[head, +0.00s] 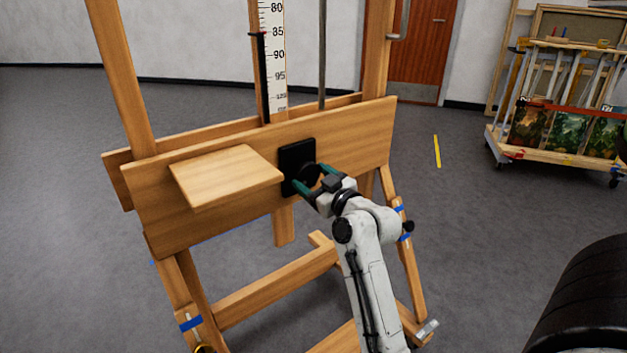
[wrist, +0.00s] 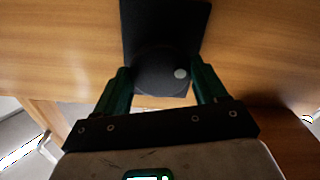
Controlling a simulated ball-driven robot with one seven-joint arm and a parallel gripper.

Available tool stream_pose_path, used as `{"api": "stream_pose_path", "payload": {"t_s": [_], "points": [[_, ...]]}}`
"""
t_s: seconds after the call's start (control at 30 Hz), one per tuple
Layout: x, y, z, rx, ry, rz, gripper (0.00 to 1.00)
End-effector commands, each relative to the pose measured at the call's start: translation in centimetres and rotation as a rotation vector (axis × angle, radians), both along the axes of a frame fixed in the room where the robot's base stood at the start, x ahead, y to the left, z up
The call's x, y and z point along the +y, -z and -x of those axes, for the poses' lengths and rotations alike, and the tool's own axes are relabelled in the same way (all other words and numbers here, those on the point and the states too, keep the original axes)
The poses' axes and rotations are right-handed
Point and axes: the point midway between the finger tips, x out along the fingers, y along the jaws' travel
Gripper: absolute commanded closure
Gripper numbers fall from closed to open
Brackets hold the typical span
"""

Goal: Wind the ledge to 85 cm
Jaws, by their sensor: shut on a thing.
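A wooden easel carries a wide front board (head: 350,135) with a small flat wooden ledge (head: 227,175) sticking out at its left. A black plate (head: 290,155) with a round black knob (head: 308,176) sits on the board right of the ledge. My gripper (head: 312,178) has its green fingers on either side of the knob and is shut on it. In the wrist view the knob (wrist: 160,77) lies between the fingers, with a pale dot at its right. A white scale (head: 277,60) rises behind the board. A red mark (head: 263,34) beside it stands near 85.
Easel uprights (head: 118,80) and legs (head: 405,245) frame the board, with blue tape on the legs. A wheeled rack with paintings (head: 566,128) stands at the right. A yellow floor strip (head: 437,151) lies between. Grey floor (head: 60,200) is clear at the left.

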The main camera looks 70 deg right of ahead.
Motion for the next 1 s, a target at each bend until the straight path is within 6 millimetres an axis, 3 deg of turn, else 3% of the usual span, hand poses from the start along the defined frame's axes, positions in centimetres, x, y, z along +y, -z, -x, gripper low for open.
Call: {"api": "stream_pose_path", "payload": {"t_s": [0.13, 0.17, 0.4, 0.77, 1.0], "points": [[0.0, 0.3, 0.0, 0.007, -0.002, -0.006, 0.59], [0.0, 0.4, 0.0, 0.007, -0.002, -0.006, 0.28], [0.0, 0.2, 0.0, 0.003, -0.001, -0.004, 0.05], [0.3, 0.1, 0.5, 0.001, 0.0, -0.003, 0.03], [2.1, 0.1, 3.5, 0.005, 0.001, -0.002, 0.03]]}}
